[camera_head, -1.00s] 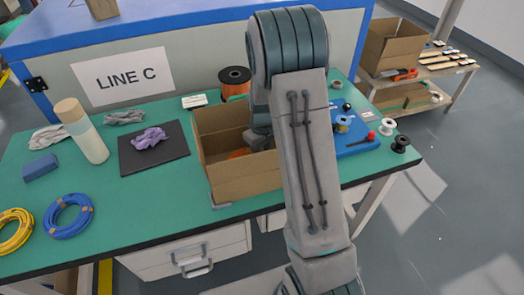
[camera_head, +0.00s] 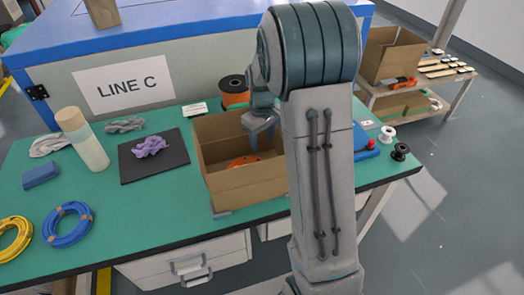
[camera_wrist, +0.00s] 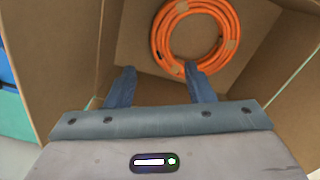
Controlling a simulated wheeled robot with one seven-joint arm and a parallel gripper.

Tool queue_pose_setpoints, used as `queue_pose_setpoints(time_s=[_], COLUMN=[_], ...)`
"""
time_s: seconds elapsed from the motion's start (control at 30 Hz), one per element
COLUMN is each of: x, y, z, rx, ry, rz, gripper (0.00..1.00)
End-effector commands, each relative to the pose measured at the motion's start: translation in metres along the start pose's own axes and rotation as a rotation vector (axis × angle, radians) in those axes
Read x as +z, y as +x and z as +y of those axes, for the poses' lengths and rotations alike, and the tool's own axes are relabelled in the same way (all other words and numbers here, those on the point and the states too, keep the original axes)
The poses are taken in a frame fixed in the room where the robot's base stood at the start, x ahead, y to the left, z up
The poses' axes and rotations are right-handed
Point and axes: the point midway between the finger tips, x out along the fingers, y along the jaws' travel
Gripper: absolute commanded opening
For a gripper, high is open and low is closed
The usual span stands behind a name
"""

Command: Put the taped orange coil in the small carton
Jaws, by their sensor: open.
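The orange coil (camera_wrist: 158,38), with tan tape on it, lies flat on the floor of the small carton (camera_wrist: 113,50) in the wrist view. In the head view the coil (camera_head: 243,161) shows as an orange patch inside the open carton (camera_head: 245,190) on the green table. My gripper (camera_wrist: 158,70) is open and empty, its two fingers apart above the carton floor, with the coil beyond the fingertips. In the head view my gripper (camera_head: 262,130) is over the carton's right part, partly hidden by my arm.
A blue coil (camera_head: 68,224) and a yellow coil (camera_head: 14,238) lie at the table's left. A larger carton (camera_head: 392,58) is on the side shelf.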

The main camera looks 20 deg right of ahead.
Motion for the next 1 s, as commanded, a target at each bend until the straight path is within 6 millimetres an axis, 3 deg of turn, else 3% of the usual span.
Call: queue_pose_setpoints(time_s=[0.23, 0.37, 0.7, 1.0], x=[0.001, 0.011, 0.09, 0.162], y=[-0.027, -0.043, -0.1, -0.112], z=[-0.001, -0.011, -0.073, -0.119], rx=[0.0, 0.003, 0.023, 0.041], ry=[0.002, 0.028, 0.204, 0.349], rz=[0.002, 0.02, 0.127, 0.21], gripper=[0.48, 0.48, 0.48, 0.48])
